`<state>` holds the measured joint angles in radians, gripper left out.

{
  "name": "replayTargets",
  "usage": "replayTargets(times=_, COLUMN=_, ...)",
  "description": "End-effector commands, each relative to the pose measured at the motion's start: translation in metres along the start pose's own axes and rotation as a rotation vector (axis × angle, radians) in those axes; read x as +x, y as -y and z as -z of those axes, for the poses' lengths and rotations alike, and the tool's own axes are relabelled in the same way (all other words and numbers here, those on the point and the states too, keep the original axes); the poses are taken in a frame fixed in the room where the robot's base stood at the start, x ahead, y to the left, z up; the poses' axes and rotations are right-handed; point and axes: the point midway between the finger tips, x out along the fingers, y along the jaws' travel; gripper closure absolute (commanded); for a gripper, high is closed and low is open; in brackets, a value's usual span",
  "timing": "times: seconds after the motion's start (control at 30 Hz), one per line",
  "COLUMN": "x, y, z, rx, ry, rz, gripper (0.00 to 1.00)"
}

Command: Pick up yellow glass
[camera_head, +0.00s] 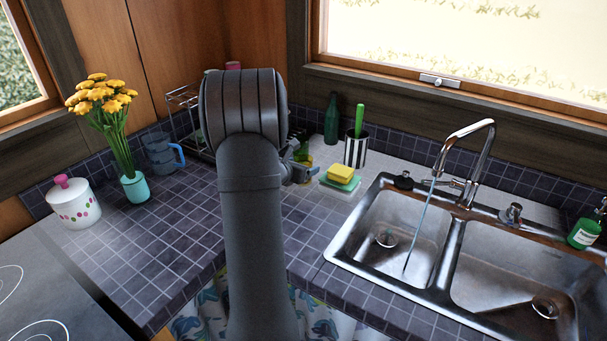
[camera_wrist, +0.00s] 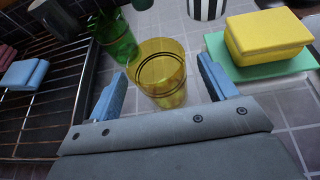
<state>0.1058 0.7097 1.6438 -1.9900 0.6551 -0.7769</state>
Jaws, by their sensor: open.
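The yellow glass (camera_wrist: 161,75) stands on the tiled counter in the wrist view. It is see-through, with dark rings around it. My gripper (camera_wrist: 164,82) is open, with one blue finger on each side of the glass and gaps showing between fingers and glass. In the head view my gripper (camera_head: 302,172) is small and partly hidden behind my arm, and a bit of yellow-green glass shows behind it. I cannot tell there how the glass stands to the fingers.
A green glass (camera_wrist: 116,38) stands left of the yellow glass, beside a wire rack (camera_wrist: 40,105). A yellow sponge (camera_wrist: 266,36) on a green tray (camera_wrist: 285,68) lies to the right. Behind are a striped cup (camera_head: 355,149) and a dark green bottle (camera_head: 331,118). The sink (camera_head: 395,235) is farther right.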

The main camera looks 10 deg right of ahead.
Motion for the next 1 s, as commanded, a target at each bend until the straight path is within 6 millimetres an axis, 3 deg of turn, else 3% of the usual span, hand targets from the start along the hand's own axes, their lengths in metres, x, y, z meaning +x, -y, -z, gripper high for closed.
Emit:
replayTargets(times=0.13, x=0.017, y=0.0, z=0.0, rx=0.001, ry=0.001, rz=0.001, gripper=0.23)
replayTargets(times=0.4, x=0.02, y=0.0, z=0.0, rx=0.0, ry=0.0, rz=0.0, gripper=0.23)
replayTargets(times=0.67, x=0.02, y=0.0, z=0.0, rx=0.0, ry=0.0, rz=0.0, gripper=0.72)
replayTargets(times=1.0, x=0.017, y=-0.001, z=-0.008, rx=0.001, ry=0.003, rz=0.0, gripper=0.74)
